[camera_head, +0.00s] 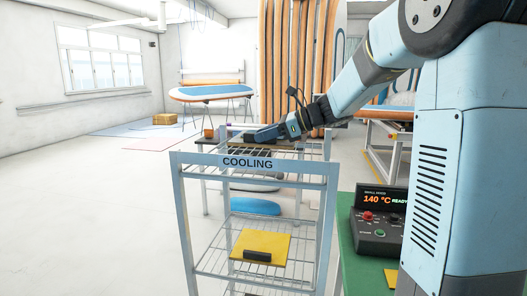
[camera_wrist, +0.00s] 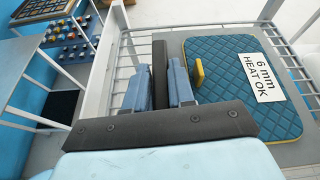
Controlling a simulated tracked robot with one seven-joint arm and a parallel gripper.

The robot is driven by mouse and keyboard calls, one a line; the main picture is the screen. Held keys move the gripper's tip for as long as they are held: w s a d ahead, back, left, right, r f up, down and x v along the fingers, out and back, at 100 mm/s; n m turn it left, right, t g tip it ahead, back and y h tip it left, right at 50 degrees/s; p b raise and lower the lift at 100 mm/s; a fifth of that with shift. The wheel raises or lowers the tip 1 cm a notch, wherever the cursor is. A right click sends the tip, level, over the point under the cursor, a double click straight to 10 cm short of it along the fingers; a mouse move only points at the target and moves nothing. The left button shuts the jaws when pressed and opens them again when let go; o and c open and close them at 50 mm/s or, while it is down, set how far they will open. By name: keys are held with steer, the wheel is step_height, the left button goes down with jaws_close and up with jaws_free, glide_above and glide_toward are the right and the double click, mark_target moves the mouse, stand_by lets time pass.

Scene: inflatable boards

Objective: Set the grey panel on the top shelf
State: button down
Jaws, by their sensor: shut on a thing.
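My gripper (camera_head: 262,135) is at the top shelf (camera_head: 195,158) of the rack marked COOLING. In the wrist view its two blue fingers (camera_wrist: 158,90) are shut on a dark upright bar (camera_wrist: 159,60), which looks like a handle. A grey flat surface (camera_wrist: 205,37) shows beside and under a blue quilted pad; it seems to be the grey panel, over the shelf wires (camera_wrist: 128,55). I cannot tell whether it touches the wires or how it joins the bar. The wrist bracket hides the near side.
The quilted pad (camera_wrist: 225,65) has a yellow rim, a yellow tab and a 6 mm HEAT OK label. A yellow panel (camera_head: 262,247) with a black handle lies on a lower shelf. A control box (camera_head: 380,218) reads 140 °C on the green bench at right.

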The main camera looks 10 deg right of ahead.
steer(key=shift+w+a+f, duration=0.1)
steer(key=shift+w+f, duration=0.7)
steer(key=shift+f, duration=0.2)
steer(key=shift+w+f, duration=0.2)
steer(key=shift+f, duration=1.5)
steer(key=c, duration=1)
jaws_free()
steer(key=shift+f, duration=0.1)
steer(key=shift+o, duration=0.2)
